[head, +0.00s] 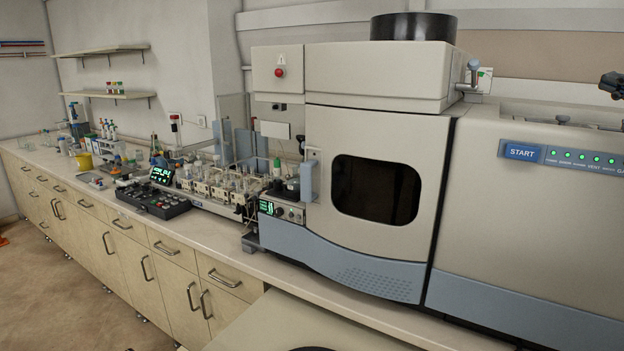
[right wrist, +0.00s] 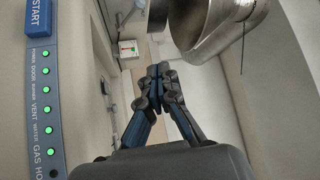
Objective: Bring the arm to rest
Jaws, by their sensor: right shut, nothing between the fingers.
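My right gripper (head: 612,86) shows at the right edge of the head view, in front of the upper part of the spectrometer (head: 375,125) and above its START panel (head: 575,157). In the right wrist view its dark fingers (right wrist: 158,72) are together with nothing between them. The START panel also shows there along the left side (right wrist: 42,100), with a row of green lights lit. The gripper appears apart from the panel. Most of the right arm is outside the head view. My left gripper is in neither view.
A metal duct (right wrist: 215,25) is at the upper right of the wrist view. A long bench (head: 60,165) runs left, carrying an autosampler with vials (head: 225,180), a black control box (head: 152,200) and bottles.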

